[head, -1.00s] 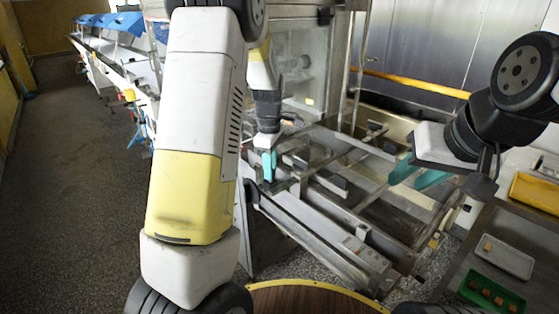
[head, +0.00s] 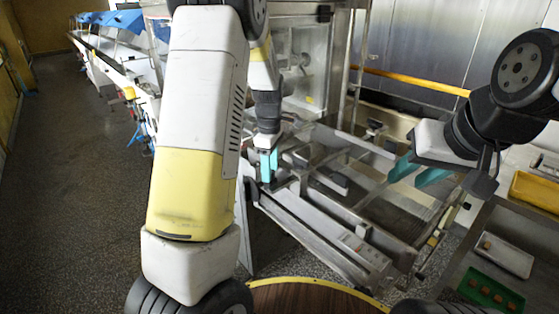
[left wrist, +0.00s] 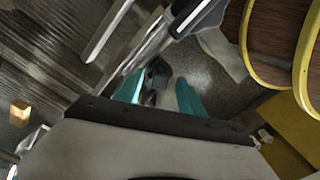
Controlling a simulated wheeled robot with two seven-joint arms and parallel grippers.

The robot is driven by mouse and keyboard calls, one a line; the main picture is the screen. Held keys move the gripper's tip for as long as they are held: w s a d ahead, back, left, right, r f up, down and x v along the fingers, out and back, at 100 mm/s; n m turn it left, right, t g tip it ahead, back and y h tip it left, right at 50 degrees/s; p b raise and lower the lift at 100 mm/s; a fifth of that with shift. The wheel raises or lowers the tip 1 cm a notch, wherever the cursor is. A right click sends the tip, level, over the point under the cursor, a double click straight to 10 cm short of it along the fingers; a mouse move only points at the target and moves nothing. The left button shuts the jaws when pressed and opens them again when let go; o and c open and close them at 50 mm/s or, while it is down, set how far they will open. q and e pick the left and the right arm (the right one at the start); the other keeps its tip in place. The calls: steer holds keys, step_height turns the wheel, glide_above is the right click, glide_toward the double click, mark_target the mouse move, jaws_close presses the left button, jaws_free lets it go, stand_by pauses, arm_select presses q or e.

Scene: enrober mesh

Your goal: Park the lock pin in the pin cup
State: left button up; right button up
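My left gripper (head: 268,166) hangs fingers-down at the near left side of the metal frame (head: 330,238). In the left wrist view its teal fingers (left wrist: 160,92) stand apart. A small dark part (left wrist: 157,74) shows between and beyond them; I cannot tell whether it is the lock pin, the pin cup or a part of the frame. No grip on it is visible. My right gripper (head: 418,172) is open and empty above the right side of the frame. I cannot clearly make out the lock pin or the pin cup.
A steel housing (head: 310,85) stands behind the frame. At right, a bench holds a yellow tray (head: 537,190), a whitish tray (head: 505,258) and a green tray (head: 484,284) with several brown pieces. A round brown top (head: 310,300) is at the front. The left floor is clear.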

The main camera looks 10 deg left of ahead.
arm_select(q)
step_height(320, 180, up, 8)
steer(key=shift+f, duration=0.15)
steer(key=s+d+r+m+t+h, duration=0.1)
steer(key=s+r+m+t, duration=0.2)
steer(key=s+r+m, duration=0.2)
steer(key=s+d+r+m+t+h, duration=0.1)
steer(key=s+r+m+t, duration=0.2)
steer(key=s+m, duration=0.9)
steer(key=s+r, duration=0.2)
steer(key=s, duration=0.5)
steer(key=shift+s+r, duration=0.15)
steer(key=shift+r, duration=0.25)
